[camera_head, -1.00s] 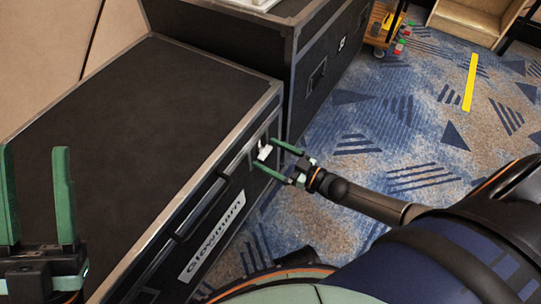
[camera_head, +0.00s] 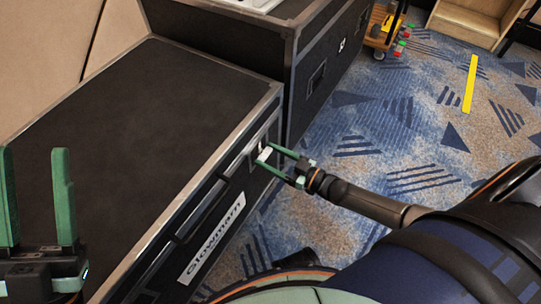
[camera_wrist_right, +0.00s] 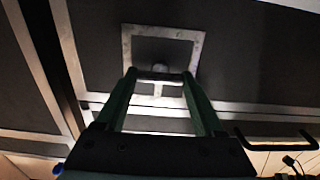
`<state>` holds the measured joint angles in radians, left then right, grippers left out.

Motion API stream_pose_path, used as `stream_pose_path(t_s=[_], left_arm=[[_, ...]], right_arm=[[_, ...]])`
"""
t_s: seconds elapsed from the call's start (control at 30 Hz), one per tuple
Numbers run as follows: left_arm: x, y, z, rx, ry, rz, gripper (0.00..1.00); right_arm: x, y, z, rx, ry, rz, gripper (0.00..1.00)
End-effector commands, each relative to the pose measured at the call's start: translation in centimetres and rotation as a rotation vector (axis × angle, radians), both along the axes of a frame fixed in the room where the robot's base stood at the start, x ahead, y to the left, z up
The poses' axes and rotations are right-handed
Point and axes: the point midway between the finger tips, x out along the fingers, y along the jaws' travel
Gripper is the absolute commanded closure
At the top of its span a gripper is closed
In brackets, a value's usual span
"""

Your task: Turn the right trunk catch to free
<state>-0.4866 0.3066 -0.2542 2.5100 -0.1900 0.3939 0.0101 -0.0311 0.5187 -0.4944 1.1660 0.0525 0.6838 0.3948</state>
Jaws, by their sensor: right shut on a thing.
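The black trunk (camera_head: 120,120) with metal edges stands at left in the head view. Its right catch is a small pale handle (camera_head: 265,152) at the far end of the front face. In the right wrist view the catch (camera_wrist_right: 158,89) sits at a square metal frame (camera_wrist_right: 197,50). My right gripper (camera_head: 268,156) is shut on the catch handle, one green finger on each side; the fingers also show in the wrist view (camera_wrist_right: 159,76). My left gripper (camera_head: 36,155) is open and empty, at the left edge over the trunk.
A wooden cart (camera_head: 383,28) is farther back. The patterned carpet (camera_head: 400,130) to the right is mostly clear.

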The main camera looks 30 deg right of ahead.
Motion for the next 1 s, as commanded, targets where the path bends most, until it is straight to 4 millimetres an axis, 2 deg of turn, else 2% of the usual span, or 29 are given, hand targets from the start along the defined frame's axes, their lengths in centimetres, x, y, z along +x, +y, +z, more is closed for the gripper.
stream_pose_path(t_s=[0.07,0.47,1.0], left_arm=[[0.0,0.01,0.02,0.0,0.0,0.0,0.5],[0.0,0.02,0.14,0.0,-0.001,0.0,0.5],[-0.06,-0.02,0.34,0.006,-0.002,-0.005,0.5]], right_arm=[[-0.04,-0.01,-0.02,0.0,0.0,0.001,0.86],[-0.06,-0.04,-0.01,-0.073,-0.042,0.0,0.86],[-0.09,0.02,-0.04,-0.472,-0.277,0.0,0.86]])
